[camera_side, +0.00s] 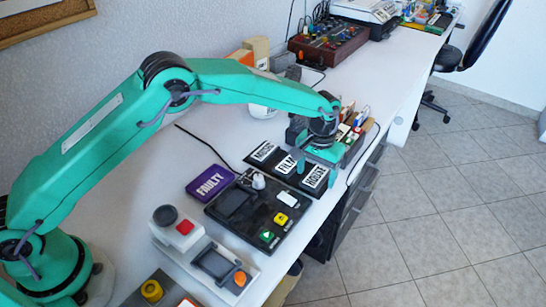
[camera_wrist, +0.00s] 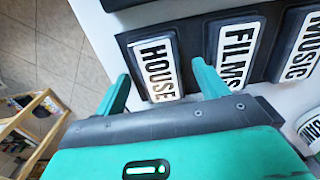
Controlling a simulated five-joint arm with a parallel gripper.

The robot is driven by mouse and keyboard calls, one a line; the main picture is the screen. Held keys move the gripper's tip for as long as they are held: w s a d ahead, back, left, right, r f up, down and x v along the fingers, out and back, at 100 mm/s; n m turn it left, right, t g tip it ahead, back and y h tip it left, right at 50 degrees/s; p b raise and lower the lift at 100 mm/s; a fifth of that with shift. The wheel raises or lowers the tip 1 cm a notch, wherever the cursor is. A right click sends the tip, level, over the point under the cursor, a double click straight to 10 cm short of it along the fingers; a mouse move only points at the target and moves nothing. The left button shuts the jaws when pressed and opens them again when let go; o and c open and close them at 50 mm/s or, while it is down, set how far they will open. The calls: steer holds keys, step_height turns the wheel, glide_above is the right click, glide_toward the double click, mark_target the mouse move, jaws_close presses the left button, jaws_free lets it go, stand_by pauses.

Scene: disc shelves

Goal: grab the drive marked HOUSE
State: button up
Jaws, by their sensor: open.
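The drive marked HOUSE (camera_side: 314,178) is a black block with a white label, at the right end of a row of three in a dark holder. It shows in the wrist view (camera_wrist: 158,68) between the two green fingers. My gripper (camera_side: 318,167) is open and empty above this end of the row. In the wrist view its fingertips (camera_wrist: 160,72) stand on either side of the HOUSE drive, not closed on it. The exact height above it is hard to tell.
The drives marked FILMS (camera_wrist: 237,52) and MUSIC (camera_wrist: 300,45) sit beside it in the holder. A purple FAULTY block (camera_side: 209,182) and a black control panel (camera_side: 260,212) lie nearby. The desk edge drops to the tiled floor on the right.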

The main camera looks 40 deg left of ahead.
mark_target(317, 178)
steer(key=c, duration=1.2)
steer(key=shift+o, duration=0.2)
steer(key=shift+r, duration=0.2)
steer(key=shift+r, duration=0.6)
steer(key=r, duration=0.3)
steer(key=shift+s+d+r, duration=0.1)
steer(key=shift+s+d, duration=0.2)
steer(key=s+d+r, duration=0.6)
steer(key=s, duration=0.3)
steer(key=shift+r, duration=0.15)
steer(key=shift+d, duration=0.1)
